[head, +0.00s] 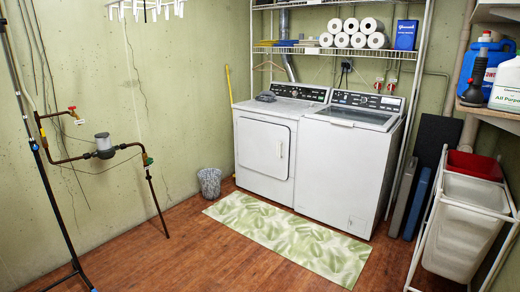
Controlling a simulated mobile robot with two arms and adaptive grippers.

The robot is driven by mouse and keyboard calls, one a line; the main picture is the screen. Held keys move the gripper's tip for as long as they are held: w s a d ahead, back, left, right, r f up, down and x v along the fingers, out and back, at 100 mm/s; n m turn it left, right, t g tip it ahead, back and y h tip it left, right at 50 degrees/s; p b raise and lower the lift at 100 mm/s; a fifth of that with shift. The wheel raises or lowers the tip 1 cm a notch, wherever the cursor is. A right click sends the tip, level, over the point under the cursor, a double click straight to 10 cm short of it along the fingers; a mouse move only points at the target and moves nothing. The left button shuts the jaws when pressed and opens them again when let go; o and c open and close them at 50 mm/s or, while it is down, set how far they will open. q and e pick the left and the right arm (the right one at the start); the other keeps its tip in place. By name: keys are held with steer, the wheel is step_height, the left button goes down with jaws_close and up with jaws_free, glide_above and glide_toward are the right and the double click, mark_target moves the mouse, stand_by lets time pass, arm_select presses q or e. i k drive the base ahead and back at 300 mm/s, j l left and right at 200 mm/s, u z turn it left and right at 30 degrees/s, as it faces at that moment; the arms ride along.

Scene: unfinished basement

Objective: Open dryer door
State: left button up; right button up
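The white dryer (240,133) stands against the back wall, left of the washer. Its square front door (263,147) looks shut, flush with the front panel. A small light vertical handle (281,150) sits near the right edge of the door. A small dark item (265,96) lies on top of the dryer. Neither of my grippers is in view.
The white top-loading washer (338,170) adjoins the dryer. A leafy green mat (290,237) lies before both machines. A mesh wastebasket (209,181) stands left of the dryer. A laundry sorter (462,220) is at right; a black stand (40,165) is at left. Wood floor (190,250) is open in front.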

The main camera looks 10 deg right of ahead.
mark_target(264, 147)
steer(key=i+l+z, duration=0.3)
steer(key=i, duration=0.35)
steer(key=i+j+z, duration=0.1)
steer(key=i+z, duration=0.15)
steer(key=i, duration=0.35)
